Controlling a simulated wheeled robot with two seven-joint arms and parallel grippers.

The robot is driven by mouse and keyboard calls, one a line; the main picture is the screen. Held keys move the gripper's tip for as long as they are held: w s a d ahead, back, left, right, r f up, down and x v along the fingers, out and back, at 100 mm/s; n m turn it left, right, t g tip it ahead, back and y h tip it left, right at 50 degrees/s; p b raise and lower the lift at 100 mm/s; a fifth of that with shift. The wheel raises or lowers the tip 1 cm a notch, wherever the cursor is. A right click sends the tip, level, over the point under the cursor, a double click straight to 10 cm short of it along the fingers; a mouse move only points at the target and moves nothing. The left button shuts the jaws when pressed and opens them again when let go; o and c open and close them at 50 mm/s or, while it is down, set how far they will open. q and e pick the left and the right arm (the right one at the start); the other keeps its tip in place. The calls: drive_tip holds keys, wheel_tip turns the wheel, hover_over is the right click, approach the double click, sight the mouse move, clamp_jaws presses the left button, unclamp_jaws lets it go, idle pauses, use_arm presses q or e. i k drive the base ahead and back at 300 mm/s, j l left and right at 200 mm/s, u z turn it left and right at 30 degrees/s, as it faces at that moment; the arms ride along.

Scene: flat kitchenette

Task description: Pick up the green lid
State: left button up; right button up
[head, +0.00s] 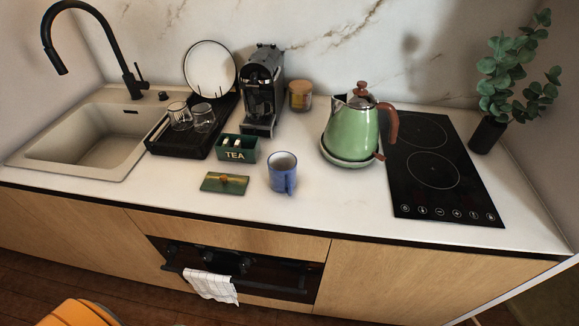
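The green lid (224,183) lies flat on the white countertop near its front edge, with a small tan handle on top. Just behind it stands the open green tea box (237,150), marked TEA, with pale tea bags inside. The lid is apart from the box. Neither of my grippers shows in the head view.
A blue mug (282,174) stands right of the lid. A green kettle (354,130), black cooktop (434,172), coffee machine (262,90), dish rack (218,140) with glasses and sink (85,135) surround it.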

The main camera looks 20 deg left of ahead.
sight(216, 182)
drive_tip(key=u, duration=1.25)
drive_tip(key=i+j+z, duration=0.2)
drive_tip(key=j+z, duration=0.3)
drive_tip(key=j, duration=0.3)
drive_tip(key=i+j+z, duration=0.1)
drive_tip(key=j+z, duration=0.35)
drive_tip(key=j, duration=0.4)
drive_tip(key=k+j+z, duration=0.1)
drive_tip(key=j+z, duration=0.4)
drive_tip(key=j, duration=0.35)
